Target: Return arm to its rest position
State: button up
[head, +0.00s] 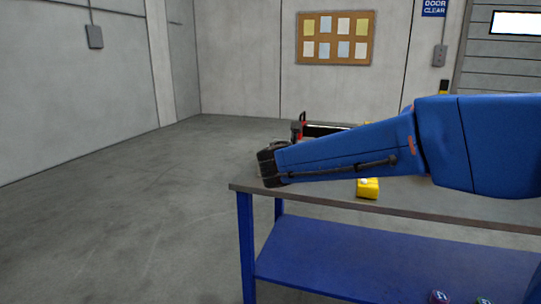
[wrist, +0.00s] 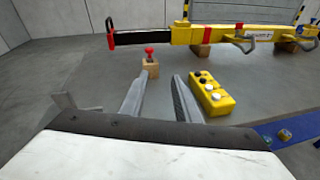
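My blue arm (head: 350,150) reaches from the right across the grey-topped workbench (head: 450,212) in the head view. The dark wrist end (head: 268,165) is near the bench's left corner, and the fingers cannot be made out there. In the wrist view, my gripper (wrist: 160,75) has its two grey fingers spread apart. Nothing is held between them. The arm appears stretched out and low, nearly level, over the bench.
A yellow button box (head: 368,189) shows below the arm; it also shows in the wrist view (wrist: 212,95). A yellow beam (wrist: 215,35) rests on wooden blocks. A red-knobbed block (wrist: 150,66) stands beyond the fingers. Floor left of the bench is clear.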

jog(key=s+d+f+m+g+y, duration=0.1)
jog(key=s+d+f+m+g, duration=0.35)
jog(key=s+d+m, duration=0.45)
jog(key=s+d+f+m+g, duration=0.3)
jog(key=s+d+f+m, duration=0.25)
jog(key=s+d, duration=0.55)
jog(key=s+a+f+m+y, duration=0.1)
jog(key=s+f+m+y, duration=0.1)
jog(key=s, duration=0.4)
jog(key=s+a+f+m+g+y, duration=0.1)
jog(key=s+a+f+m+y, duration=0.1)
jog(key=s+f+m, duration=0.2)
jog(key=s+a+f+m+y, duration=0.1)
jog(key=s+f+m+y, duration=0.1)
jog(key=s+m, duration=0.6)
jog(key=shift+s+a+f+y, duration=0.3)
jog(key=shift+s+f, duration=0.45)
jog(key=shift+s, duration=0.3)
